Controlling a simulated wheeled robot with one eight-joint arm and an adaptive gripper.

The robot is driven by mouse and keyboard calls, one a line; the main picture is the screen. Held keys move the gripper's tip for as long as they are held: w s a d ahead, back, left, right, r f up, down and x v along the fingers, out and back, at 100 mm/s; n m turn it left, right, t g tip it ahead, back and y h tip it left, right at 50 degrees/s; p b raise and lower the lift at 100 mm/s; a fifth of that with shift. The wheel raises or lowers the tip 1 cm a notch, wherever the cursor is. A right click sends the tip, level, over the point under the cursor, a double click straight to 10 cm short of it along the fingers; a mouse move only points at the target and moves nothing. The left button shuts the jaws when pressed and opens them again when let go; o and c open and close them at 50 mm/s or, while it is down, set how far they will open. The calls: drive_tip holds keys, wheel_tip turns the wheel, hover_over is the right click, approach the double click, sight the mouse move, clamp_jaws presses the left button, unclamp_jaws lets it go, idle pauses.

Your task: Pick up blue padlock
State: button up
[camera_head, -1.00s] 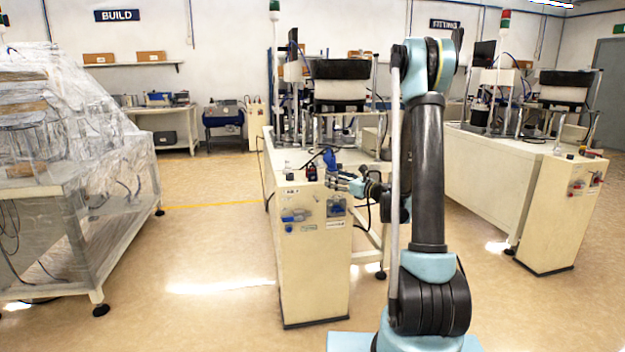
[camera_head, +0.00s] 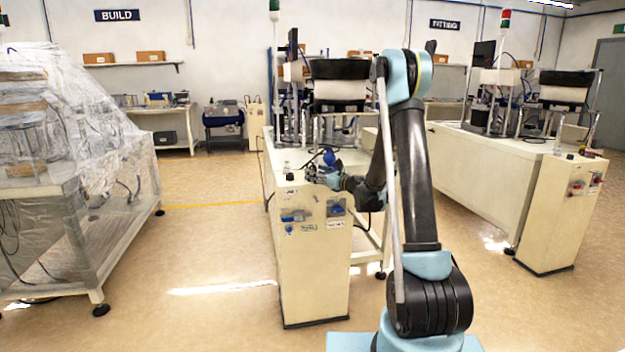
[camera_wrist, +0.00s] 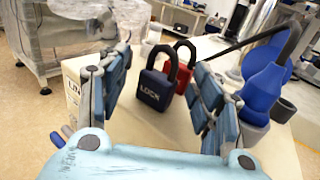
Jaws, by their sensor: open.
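In the wrist view a dark blue padlock (camera_wrist: 155,90) with a black shackle stands upright on the cream cabinet top, with white lettering on its face. A red padlock (camera_wrist: 183,78) stands just behind it to the right. My gripper (camera_wrist: 160,105) is open, with its fingers on either side of the blue padlock and no visible contact. In the head view my gripper (camera_head: 312,174) is at the top of the cream cabinet. There the padlocks are too small or hidden behind the gripper to make out.
A blue device with a black lever (camera_wrist: 262,88) stands close to the right finger. The cream cabinet (camera_head: 312,268) has switches on its front. A plastic-wrapped machine (camera_head: 75,175) stands at the left, with open floor between. A second cream bench (camera_head: 480,180) is at the right.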

drive_tip(key=shift+w+a, duration=0.45)
drive_tip(key=shift+a, duration=0.15)
drive_tip(key=c, duration=1.2)
drive_tip(key=shift+r, duration=0.15)
